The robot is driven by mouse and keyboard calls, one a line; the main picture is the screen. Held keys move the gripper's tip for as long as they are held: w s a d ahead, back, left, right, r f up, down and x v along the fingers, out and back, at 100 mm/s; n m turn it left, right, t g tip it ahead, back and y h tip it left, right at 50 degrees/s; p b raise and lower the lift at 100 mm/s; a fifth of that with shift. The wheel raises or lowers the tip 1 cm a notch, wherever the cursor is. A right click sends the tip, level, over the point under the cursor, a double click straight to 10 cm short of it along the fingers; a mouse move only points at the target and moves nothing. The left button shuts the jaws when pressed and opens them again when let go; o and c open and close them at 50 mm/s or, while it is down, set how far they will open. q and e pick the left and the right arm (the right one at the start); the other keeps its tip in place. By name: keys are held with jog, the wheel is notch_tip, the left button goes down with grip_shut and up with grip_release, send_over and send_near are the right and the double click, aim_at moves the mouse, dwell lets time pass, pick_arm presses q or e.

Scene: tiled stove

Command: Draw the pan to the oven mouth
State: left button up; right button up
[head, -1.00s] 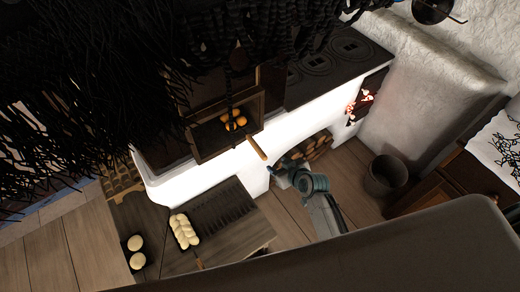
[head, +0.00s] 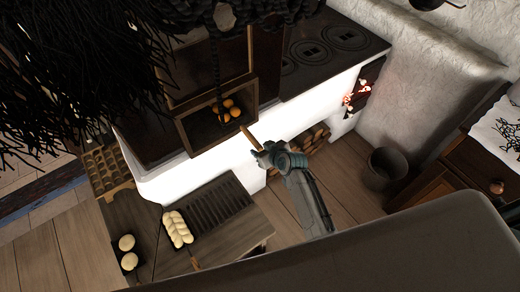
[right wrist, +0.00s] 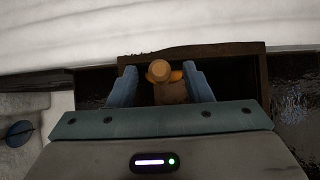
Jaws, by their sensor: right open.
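The oven mouth (head: 205,135) is a dark framed opening in the stove's white front. The pan lies inside it in shadow, bearing several orange-brown round pieces (head: 229,108). Its wooden handle (head: 250,137) sticks out of the mouth toward me. My right gripper (head: 259,155) is at the outer end of the handle. In the right wrist view, the open fingers (right wrist: 160,76) stand on either side of the round handle end (right wrist: 159,70), with gaps showing at both sides. The pan's rim is too dark to make out. My left gripper is out of view.
A dark cooktop (head: 330,50) is on the stove at upper right, with glowing embers (head: 357,94) below. A wood niche (head: 306,143) and a bucket (head: 386,170) are to the right. A bench with a braided loaf (head: 177,228) and two dough rounds (head: 127,251) is at lower left.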

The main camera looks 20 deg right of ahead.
jog(key=shift+c, duration=0.3)
jog(key=shift+r, duration=0.1)
grip_shut()
jog(key=shift+s+d+p, duration=0.3)
jog(key=shift+s+d, duration=0.3)
jog(key=shift+s, duration=0.15)
jog(key=shift+o, duration=0.5)
grip_release()
